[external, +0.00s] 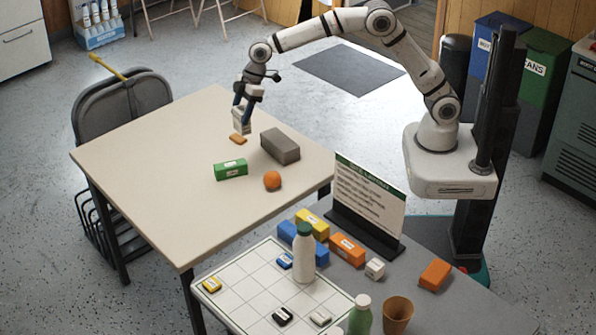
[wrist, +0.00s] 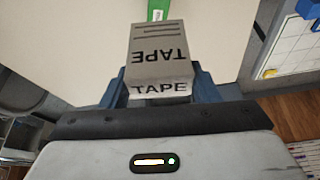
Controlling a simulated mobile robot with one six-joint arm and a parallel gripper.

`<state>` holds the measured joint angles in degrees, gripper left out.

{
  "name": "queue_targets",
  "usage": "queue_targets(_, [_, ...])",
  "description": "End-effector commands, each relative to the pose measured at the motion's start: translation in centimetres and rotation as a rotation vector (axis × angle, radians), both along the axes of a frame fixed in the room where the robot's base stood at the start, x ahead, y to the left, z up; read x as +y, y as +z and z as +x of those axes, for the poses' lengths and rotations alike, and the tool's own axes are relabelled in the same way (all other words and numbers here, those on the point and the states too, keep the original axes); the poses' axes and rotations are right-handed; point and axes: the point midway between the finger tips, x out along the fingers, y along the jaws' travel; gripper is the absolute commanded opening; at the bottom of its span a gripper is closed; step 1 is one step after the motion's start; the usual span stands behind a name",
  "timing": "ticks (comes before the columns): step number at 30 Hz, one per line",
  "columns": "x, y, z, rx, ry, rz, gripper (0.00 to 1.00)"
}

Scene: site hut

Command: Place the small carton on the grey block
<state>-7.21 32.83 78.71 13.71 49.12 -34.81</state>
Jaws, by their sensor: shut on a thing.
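The small carton (external: 241,121) is pale grey and white, and the wrist view shows it (wrist: 158,45) marked TAPE. My gripper (external: 241,108) is shut on it, with a blue finger on each side. The carton hangs over the beige table, above or close to a small orange piece; its exact height is hard to tell. The grey block (external: 280,146) lies on the table to the right of my gripper and slightly nearer the camera. Its visible top is bare.
A green box (external: 231,169), an orange ball (external: 272,181) and the small orange piece (external: 238,139) lie near the grey block. A sign (external: 368,200) stands on the nearer grey table. The beige table's left side (external: 150,160) is clear.

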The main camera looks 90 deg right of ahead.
Motion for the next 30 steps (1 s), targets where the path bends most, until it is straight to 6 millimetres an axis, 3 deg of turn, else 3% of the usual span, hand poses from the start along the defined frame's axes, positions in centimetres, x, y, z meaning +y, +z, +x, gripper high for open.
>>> queue_targets(1, [-1.9, 0.2, -1.5, -0.002, -0.035, 0.001, 0.34])
queue_targets(6, [-6.4, 0.5, -6.1, -0.002, -0.129, -0.001, 0.34])
queue_targets(12, [-9.3, 0.3, -10.0, -0.001, -0.197, -0.002, 0.34])
queue_targets(16, [-9.9, -0.3, -11.0, 0.001, -0.214, -0.002, 0.34])
queue_targets(24, [-10.0, -5.0, -11.2, 0.004, -0.216, -0.002, 0.34])
queue_targets(30, [-10.0, -6.6, -11.1, 0.002, -0.216, -0.002, 0.34])
